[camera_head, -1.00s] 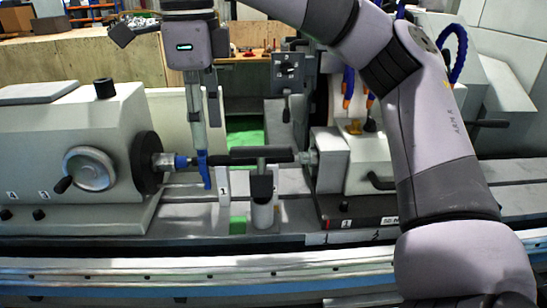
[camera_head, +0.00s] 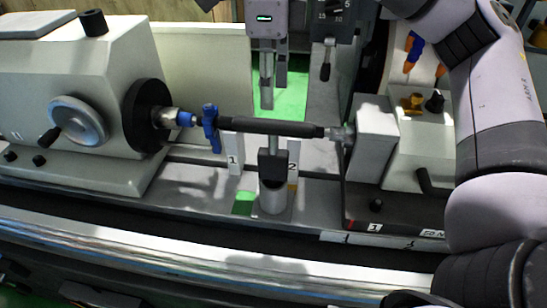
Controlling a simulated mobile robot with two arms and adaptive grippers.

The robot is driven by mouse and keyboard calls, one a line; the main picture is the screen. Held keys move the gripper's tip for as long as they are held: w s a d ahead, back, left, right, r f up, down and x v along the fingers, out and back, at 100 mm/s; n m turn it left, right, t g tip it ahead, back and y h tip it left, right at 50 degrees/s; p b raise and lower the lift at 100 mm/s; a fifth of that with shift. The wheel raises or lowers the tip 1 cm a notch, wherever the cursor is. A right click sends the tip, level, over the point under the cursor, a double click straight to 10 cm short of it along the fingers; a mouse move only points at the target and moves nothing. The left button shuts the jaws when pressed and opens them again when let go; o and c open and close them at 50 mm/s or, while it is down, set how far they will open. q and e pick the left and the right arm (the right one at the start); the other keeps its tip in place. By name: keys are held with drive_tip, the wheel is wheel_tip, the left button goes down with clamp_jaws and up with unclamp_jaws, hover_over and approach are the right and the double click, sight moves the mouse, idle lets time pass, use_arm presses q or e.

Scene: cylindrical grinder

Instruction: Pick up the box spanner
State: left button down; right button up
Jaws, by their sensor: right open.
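My right gripper (camera_head: 273,90) points down above the middle of a dark horizontal shaft (camera_head: 270,127). Its two fingers are apart with nothing between them. A blue clamp (camera_head: 210,128) sits around the shaft's left end. Below the shaft, a black block (camera_head: 272,165) stands on a pale round base, with a metal stem (camera_head: 273,142) rising from it toward the shaft. I cannot tell for sure which piece is the box spanner; the stem may be part of it. My left gripper is out of view.
The headstock (camera_head: 70,100) with its handwheel stands at left, the tailstock (camera_head: 375,140) at right. A lever with a black knob (camera_head: 325,72) hangs close right of the gripper.

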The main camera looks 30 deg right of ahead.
sight(274, 121)
wheel_tip(274, 121, down, 4)
drive_tip(key=shift+s+d+p, duration=0.1)
drive_tip(key=shift+d+p, duration=0.05)
drive_tip(key=shift+p, duration=0.3)
drive_tip(key=shift+f, duration=0.3)
wheel_tip(274, 121, down, 4)
drive_tip(key=shift+r+p, duration=0.15)
drive_tip(key=shift+p, duration=1)
drive_tip(key=shift+f, duration=0.5)
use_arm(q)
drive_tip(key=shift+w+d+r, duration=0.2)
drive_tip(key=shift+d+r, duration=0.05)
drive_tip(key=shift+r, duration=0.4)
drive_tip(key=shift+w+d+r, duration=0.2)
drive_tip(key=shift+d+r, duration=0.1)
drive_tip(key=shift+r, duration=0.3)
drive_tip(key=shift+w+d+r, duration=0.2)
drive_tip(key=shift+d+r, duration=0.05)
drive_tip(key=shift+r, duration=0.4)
use_arm(e)
clamp_jaws()
drive_tip(key=shift+r, duration=0.1)
